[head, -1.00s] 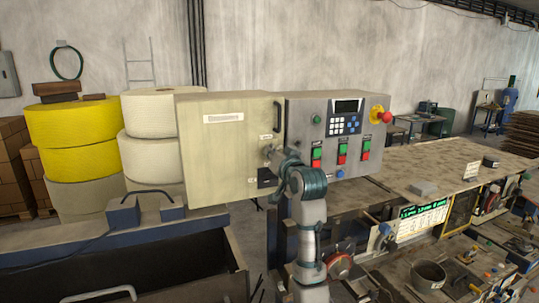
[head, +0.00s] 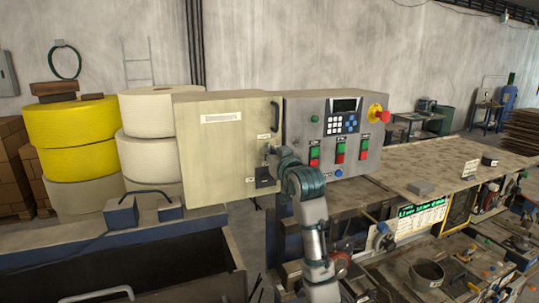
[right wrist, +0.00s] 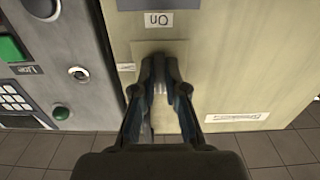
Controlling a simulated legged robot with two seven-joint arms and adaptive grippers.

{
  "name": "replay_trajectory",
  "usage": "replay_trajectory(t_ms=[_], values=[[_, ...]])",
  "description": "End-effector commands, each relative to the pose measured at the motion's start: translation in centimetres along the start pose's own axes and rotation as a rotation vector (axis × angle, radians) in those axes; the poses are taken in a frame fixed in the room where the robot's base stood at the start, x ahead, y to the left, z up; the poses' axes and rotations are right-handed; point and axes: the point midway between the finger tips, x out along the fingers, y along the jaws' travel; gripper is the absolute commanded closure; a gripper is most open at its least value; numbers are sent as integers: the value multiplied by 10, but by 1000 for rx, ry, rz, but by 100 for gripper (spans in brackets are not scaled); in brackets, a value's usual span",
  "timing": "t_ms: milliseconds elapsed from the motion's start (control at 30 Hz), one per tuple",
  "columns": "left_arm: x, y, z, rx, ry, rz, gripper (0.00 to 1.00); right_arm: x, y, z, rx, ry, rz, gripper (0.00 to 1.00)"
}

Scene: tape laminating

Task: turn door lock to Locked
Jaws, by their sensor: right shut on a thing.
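The beige cabinet door (head: 215,155) is closed, beside a grey control panel (head: 295,125). The door lock sits near the door's right edge, and my gripper mostly hides it in the head view. My right gripper (head: 270,151) is at the lock, fingers pointing at the door. In the right wrist view my right gripper (right wrist: 160,72) has its fingertips closed together on the lock knob, which is largely hidden between them. A label reading "ON" (right wrist: 158,19) appears upside down by the fingertips; a smaller label (right wrist: 126,67) is unreadable. My left gripper is out of view.
A black door handle (head: 276,116) stands above the lock. The panel carries a keypad (head: 343,123), green and red buttons and a red emergency knob (head: 384,116). A cluttered workbench (head: 430,170) lies to the right; yellow rolls (head: 70,125) stand at left.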

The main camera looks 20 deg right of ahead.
Motion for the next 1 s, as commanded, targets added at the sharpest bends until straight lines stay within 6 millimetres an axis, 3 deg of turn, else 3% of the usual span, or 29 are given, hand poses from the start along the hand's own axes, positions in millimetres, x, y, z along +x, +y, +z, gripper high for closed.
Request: replay_trajectory(t_ms=[33, 200, 233, 333, 700, 867, 1000], values=[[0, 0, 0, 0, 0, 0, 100, -3, 2, -7, -1, 18, 4, 100], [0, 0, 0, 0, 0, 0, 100, -3, 2, -7, -1, 18, 4, 100], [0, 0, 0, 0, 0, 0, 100, -3, 2, -7, -1, 18, 4, 86], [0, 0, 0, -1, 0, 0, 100, -2, 2, -6, 0, 15, 3, 64], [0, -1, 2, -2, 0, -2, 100, -4, 1, -1, 0, 5, 1, 64], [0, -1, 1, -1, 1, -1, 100, -30, 2, -1, 0, 9, 3, 64], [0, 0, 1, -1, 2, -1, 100, -64, 2, -2, -1, 11, 3, 64]])
